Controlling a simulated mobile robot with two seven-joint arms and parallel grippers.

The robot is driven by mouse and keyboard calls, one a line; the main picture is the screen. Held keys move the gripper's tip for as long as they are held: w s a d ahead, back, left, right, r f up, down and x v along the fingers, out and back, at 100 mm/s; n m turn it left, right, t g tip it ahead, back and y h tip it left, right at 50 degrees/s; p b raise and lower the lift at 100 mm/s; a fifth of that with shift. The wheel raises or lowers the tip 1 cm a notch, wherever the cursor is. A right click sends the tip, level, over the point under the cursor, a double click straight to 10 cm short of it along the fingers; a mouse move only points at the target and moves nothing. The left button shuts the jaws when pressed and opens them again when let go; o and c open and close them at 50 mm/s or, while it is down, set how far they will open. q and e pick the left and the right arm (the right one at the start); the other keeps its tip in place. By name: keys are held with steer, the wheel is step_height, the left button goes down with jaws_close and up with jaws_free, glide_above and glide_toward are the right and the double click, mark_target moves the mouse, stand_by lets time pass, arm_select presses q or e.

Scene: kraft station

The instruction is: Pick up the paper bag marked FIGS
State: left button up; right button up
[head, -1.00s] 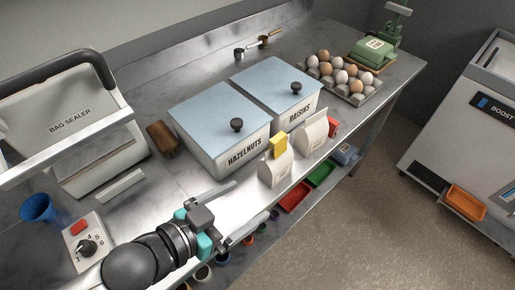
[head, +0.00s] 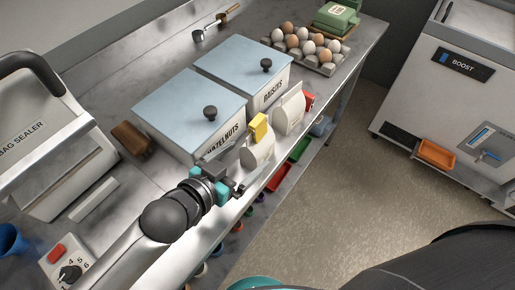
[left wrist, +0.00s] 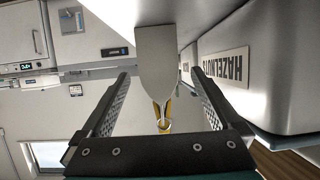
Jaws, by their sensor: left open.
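Two pale paper bags stand at the front edge of the counter. The nearer bag (head: 257,156) has a yellow clip (head: 258,127); the farther bag (head: 288,115) has a red clip (head: 309,101). I cannot read FIGS on either bag. My left gripper (head: 235,186) is open, just left of and in front of the nearer bag. In the left wrist view a pale bag (left wrist: 157,58) with a yellow clip (left wrist: 163,111) appears between the open fingers of the left gripper (left wrist: 158,78). No grip on it shows. My right gripper is not in view.
The HAZELNUTS bin (head: 181,143) and RAISINS bin (head: 270,90) stand close behind the bags. A bag sealer (head: 60,165) is at the left, an egg tray (head: 327,66) at the back. Red (head: 279,178) and green (head: 299,149) trays sit below the counter edge.

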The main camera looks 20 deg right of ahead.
mark_target(257, 146)
arm_select(q)
steer(key=shift+b+x, duration=0.45)
steer(key=shift+x, duration=2.2)
steer(key=shift+r, duration=0.25)
steer(key=shift+c, duration=0.2)
jaws_close()
